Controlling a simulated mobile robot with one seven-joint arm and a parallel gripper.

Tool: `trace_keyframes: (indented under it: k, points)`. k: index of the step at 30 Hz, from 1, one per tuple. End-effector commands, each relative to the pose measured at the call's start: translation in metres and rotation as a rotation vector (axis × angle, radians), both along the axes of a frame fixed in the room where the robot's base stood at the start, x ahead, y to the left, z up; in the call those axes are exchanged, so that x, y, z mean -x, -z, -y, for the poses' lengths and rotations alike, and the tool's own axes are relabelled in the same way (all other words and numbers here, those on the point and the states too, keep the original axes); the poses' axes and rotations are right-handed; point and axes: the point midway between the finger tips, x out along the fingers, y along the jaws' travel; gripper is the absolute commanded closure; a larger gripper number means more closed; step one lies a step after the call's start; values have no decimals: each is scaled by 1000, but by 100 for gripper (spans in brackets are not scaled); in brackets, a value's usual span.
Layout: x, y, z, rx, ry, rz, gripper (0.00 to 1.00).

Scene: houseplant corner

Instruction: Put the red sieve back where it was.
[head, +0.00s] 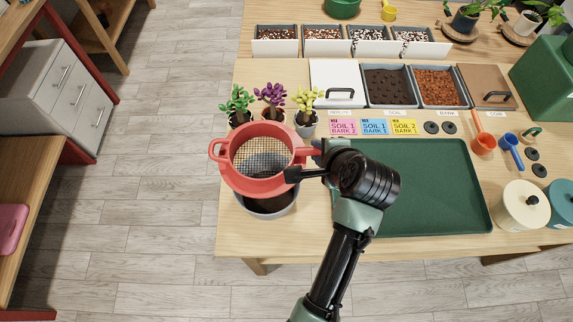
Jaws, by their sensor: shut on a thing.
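The red sieve (244,185) is a round ring with a wire mesh and side handles. It is held above a grey bowl (272,214) with dark soil in it, near the table's front left edge. The sieve covers much of the bowl. My gripper (300,172) is at the sieve's right side and is shut on it. The exact finger contact is partly hidden by my wrist. I cannot tell how far the sieve is above the bowl.
Three small potted plants (272,94) stand just behind the sieve. A green tray (430,190) lies to the right, bare where visible. Lidded bins (337,82) and soil compartments line the back. A red scoop (482,142), a blue scoop (511,148) and a cream jar (523,204) are at right.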

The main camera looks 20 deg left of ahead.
Motion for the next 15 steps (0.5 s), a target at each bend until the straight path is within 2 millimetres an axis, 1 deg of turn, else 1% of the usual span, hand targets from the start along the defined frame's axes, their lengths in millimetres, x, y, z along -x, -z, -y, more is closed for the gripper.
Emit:
trace_keyframes:
  k: [2, 6, 9, 14, 15]
  points:
    - [1, 10, 0, -2, 0, -6, 100]
    - [1, 37, 0, -2, 0, -7, 100]
    - [1, 52, 0, -2, 1, -4, 100]
    - [0, 67, 0, -2, 0, -3, 100]
    - [1, 72, 0, -1, 1, -4, 100]
